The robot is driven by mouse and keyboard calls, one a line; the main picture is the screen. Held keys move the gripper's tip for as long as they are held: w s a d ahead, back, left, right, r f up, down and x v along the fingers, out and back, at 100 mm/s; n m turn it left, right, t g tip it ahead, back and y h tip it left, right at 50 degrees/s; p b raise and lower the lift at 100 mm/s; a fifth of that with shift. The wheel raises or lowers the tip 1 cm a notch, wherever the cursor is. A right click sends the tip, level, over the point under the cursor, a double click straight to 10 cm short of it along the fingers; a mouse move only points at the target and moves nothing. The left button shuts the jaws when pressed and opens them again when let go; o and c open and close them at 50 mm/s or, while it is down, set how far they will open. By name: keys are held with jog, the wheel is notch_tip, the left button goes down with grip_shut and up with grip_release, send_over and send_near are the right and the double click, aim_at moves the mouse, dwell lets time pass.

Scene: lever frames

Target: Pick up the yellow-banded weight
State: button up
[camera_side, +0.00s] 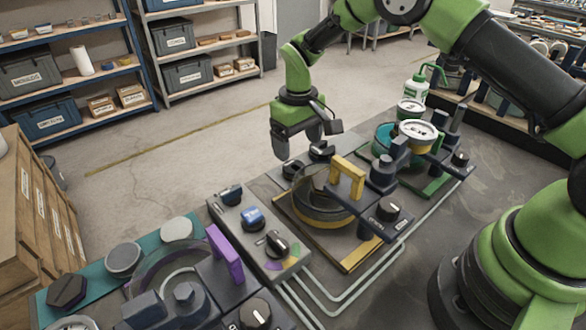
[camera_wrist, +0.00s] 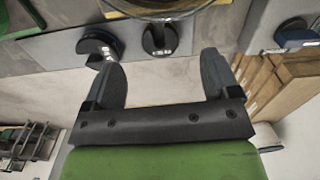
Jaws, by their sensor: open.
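I cannot make out a yellow band on any loose weight. A dark round dish with a yellow lower edge (camera_side: 322,214) sits on a yellow-edged plate in the side view, beside a yellow upright handle (camera_side: 347,176). Two small dark round pieces, one nearer (camera_side: 291,170) and one farther (camera_side: 321,149), stand at the plate's far side. My gripper (camera_side: 297,142) is open and empty above the far edge of the bench, close to these pieces. In the wrist view, its open fingers (camera_wrist: 160,65) point toward two dark round pieces, left (camera_wrist: 97,44) and middle (camera_wrist: 159,39).
A grey panel with a blue knob (camera_side: 252,217) and a purple handle (camera_side: 225,253) stand left of the yellow plate. Teal-green fixtures with round cans (camera_side: 417,131) stand right. A wooden cabinet (camera_side: 40,220) is at far left. The floor behind the bench is clear.

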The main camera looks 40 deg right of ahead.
aim_at(296, 165)
jog(key=f, duration=0.7)
jog(key=shift+w+d, duration=0.1)
jog(key=shift+w, duration=0.25)
